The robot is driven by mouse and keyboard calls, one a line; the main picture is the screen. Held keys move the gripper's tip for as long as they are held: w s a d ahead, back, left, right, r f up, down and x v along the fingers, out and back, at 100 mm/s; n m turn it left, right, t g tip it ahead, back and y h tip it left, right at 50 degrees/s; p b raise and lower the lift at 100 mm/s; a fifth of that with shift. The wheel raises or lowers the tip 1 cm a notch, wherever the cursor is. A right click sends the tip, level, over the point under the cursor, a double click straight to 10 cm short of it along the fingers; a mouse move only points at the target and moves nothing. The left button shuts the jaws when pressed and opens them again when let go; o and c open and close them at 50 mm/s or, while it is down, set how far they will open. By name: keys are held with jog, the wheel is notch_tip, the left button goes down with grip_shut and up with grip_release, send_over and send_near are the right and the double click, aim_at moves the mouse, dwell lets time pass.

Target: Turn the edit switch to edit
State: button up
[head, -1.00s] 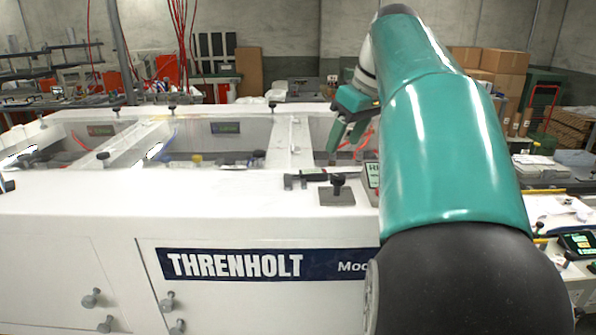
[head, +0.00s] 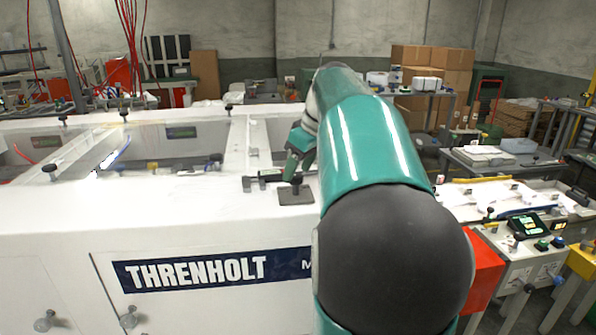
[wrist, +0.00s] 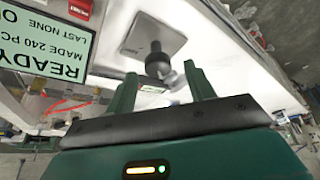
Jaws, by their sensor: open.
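A black knob (head: 297,183) stands on a small grey square plate (head: 296,197) on top of the white machine. In the wrist view the knob (wrist: 157,63) shows with its plate (wrist: 150,37); I read no edit label on it, so I cannot tell if it is the edit switch. My green gripper (head: 292,168) is just above and beside the knob, pointing down. In the wrist view my gripper (wrist: 162,73) is open, with the knob between the fingertips in the picture; contact cannot be told. Part of my gripper is behind my arm in the head view.
A READY display (wrist: 45,45) is near the knob. A black clamp-like part (head: 262,180) lies left of the plate. The white THRENHOLT machine (head: 150,215) has open bays behind.

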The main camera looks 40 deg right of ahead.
jog(key=shift+x, duration=0.8)
jog(key=shift+d, duration=0.1)
jog(key=c, duration=1)
